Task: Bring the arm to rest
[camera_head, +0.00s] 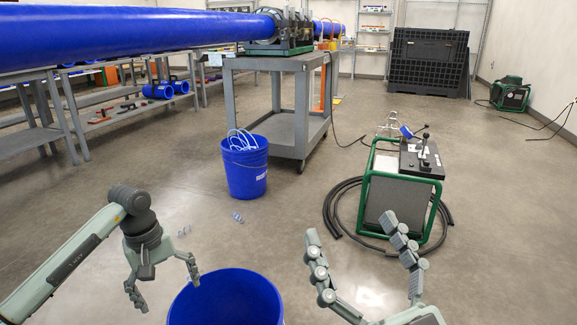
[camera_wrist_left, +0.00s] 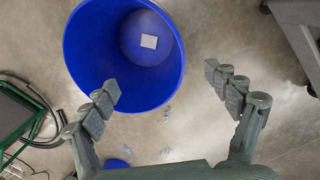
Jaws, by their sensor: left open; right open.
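My left gripper (camera_head: 167,296) hangs at the lower left of the head view, fingers spread and pointing down, just left of a large blue bucket (camera_head: 225,302). In the left wrist view, the left gripper (camera_wrist_left: 161,80) has its fingers wide apart with nothing between the tips. A blue bucket (camera_wrist_left: 80,55) lies beyond them there, with a pale rectangle (camera_wrist_left: 149,41) on its bottom. My right gripper (camera_head: 350,230) is open and empty at the lower right, fingers pointing up, right of the large bucket.
A blue bucket with white cable (camera_head: 246,175) stands on the floor near a grey cart (camera_head: 275,95). A green-framed machine (camera_head: 395,195) with a black hose stands behind my right gripper. Small clear pieces (camera_head: 238,217) lie on the floor. A long blue pipe (camera_head: 130,35) crosses the upper left.

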